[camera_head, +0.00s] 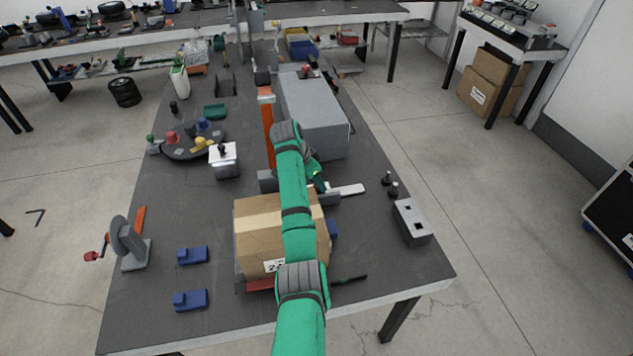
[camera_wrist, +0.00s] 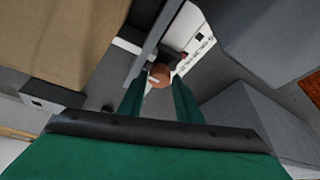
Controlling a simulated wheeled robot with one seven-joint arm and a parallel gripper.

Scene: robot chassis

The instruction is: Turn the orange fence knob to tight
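The orange-brown fence knob (camera_wrist: 160,76) shows in the wrist view, with a pale mark across its face. It sits beside a grey bar (camera_wrist: 160,38) and a white panel with tick marks and small lettering (camera_wrist: 197,42). My gripper (camera_wrist: 159,88) is open, with its two green fingers apart and pointing at the knob. The knob appears between the fingertips in the picture; I cannot tell whether they touch it. In the head view my gripper (camera_head: 318,182) is over the bench beyond the cardboard box, and the knob is hidden there.
A cardboard box (camera_head: 256,232) stands under my arm. A large grey block (camera_head: 316,118) and an orange upright strip (camera_head: 268,138) stand beyond. A grey block with square holes (camera_head: 412,222) is at right. Blue parts (camera_head: 190,300) lie at left. The bench's front-right corner is clear.

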